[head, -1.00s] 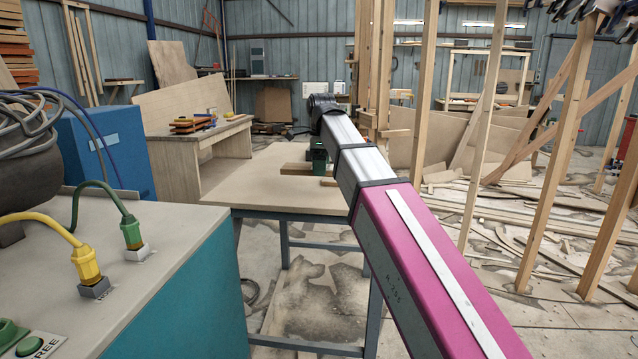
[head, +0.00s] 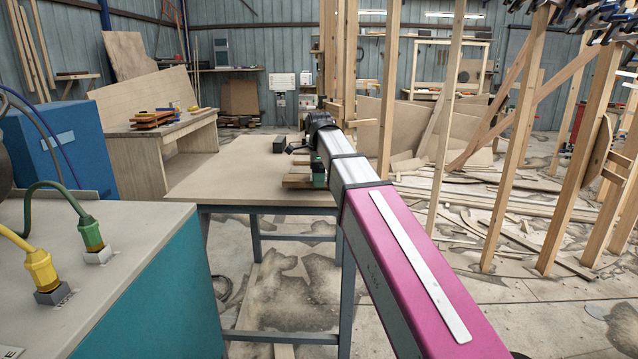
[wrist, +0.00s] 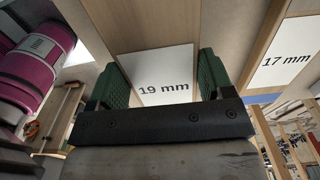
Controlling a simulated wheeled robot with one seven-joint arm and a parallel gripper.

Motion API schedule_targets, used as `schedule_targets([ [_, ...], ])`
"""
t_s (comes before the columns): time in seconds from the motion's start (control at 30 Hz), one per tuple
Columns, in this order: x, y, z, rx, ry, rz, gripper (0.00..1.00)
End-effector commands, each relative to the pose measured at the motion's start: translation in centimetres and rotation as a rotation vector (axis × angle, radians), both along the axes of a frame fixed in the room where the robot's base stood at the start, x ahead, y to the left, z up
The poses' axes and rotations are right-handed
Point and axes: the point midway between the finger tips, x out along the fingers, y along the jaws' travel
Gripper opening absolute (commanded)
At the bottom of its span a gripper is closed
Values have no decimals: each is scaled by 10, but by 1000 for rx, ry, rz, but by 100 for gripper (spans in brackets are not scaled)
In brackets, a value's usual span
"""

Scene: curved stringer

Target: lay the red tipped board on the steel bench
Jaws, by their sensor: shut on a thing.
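The steel bench (head: 230,170) stands ahead in the head view, with a tan top on blue-grey metal legs. My gripper (head: 317,178), with green fingers, is over the bench's right side. I cannot tell whether the board touches the top. The red tip is not visible. In the wrist view my gripper (wrist: 160,80) shows its two green fingers, with a white "19 mm" label (wrist: 163,80) seen between them. My arm hides the bench's right corner.
A dark block (head: 279,145) lies on the bench's far side. A teal machine (head: 155,300) with yellow and green plugs fills the lower left. Upright timber posts (head: 512,150) and loose boards fill the right. The bench's left top is clear.

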Motion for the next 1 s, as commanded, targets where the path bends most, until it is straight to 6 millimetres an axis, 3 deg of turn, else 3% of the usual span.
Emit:
schedule_targets([
  [0.17, -1, 0, -20, 0, 0, 0, 43],
  [0.53, 0, 0, -23, 0, 0, 0, 43],
  [0.57, 0, 0, -23, 0, 0, 0, 84],
  [0.6, 0, 0, -23, 0, 0, 0, 97],
  [1.0, 0, 0, -17, 0, -1, 0, 100],
])
